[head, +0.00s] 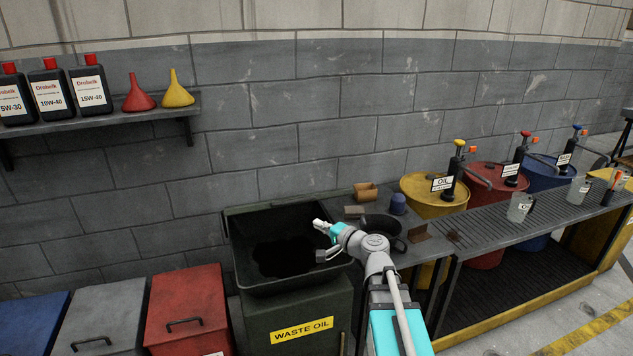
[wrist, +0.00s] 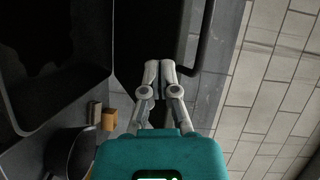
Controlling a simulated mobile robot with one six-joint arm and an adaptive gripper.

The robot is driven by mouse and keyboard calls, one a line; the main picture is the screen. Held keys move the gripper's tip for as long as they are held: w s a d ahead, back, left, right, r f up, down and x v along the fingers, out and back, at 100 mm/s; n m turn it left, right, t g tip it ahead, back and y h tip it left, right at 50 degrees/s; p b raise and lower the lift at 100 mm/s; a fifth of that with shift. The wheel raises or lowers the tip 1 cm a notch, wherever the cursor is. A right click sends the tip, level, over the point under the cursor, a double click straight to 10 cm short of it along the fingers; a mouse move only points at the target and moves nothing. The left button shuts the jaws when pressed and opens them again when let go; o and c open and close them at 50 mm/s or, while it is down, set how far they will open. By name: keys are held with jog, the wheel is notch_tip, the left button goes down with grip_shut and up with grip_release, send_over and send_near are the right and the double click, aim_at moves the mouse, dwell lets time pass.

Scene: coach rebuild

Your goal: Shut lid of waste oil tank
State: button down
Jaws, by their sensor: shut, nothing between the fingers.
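The dark green waste oil tank (head: 262,312) stands against the wall with a yellow "WASTE OIL" label. Its top is open, showing a basin with black oil (head: 285,258). The dark lid (head: 268,220) appears raised at the back, near the wall; it shows as a dark panel in the wrist view (wrist: 140,30), with a black bar (wrist: 207,40) along its edge. My gripper (head: 317,223) is over the tank's right side. In the wrist view its fingertips (wrist: 159,66) are together and empty, in front of the panel; contact cannot be told.
A bench (head: 480,212) right of the tank holds a black pan (head: 380,222), a blue cup (head: 398,204) and small brown boxes (head: 365,191). Red (head: 188,305) and grey (head: 105,310) bins stand left. A shelf (head: 120,117) with bottles and funnels hangs above them.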

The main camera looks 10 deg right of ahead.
jog(key=w+d+r+n+g+h+p, duration=0.1)
jog(key=r+n+g+h+p, duration=0.1)
jog(key=r+p, duration=0.4)
jog(key=w+d+r+n+g+h+p, duration=0.1)
jog(key=r+n+g+p, duration=0.3)
jog(key=p, duration=1.2)
jog(key=w+d+r+n+g+h+p, duration=0.1)
jog(key=w+r+n+g+h+p, duration=0.1)
jog(key=r+p, duration=0.8)
jog(key=shift+w+d+n+g+h+p, duration=0.15)
jog(key=shift+w+n+g+h+p, duration=0.25)
jog(key=shift+n+g+h+p, duration=0.5)
jog(key=shift+f, duration=0.1)
jog(key=b, duration=0.9)
send_over(313, 196)
jog(key=d, duration=0.1)
notch_tip(313, 196, down, 9)
jog(key=shift+s+a+f+b, duration=0.1)
jog(key=shift+s+f+b, duration=0.1)
jog(key=shift+f+b, duration=0.7)
jog(key=shift+s+a+f+b, duration=0.1)
jog(key=shift+s+f+b, duration=0.1)
jog(key=shift+f+b, duration=0.7)
jog(key=shift+r, duration=0.1)
jog(key=shift+s+d, duration=0.1)
jog(key=shift+d, duration=0.05)
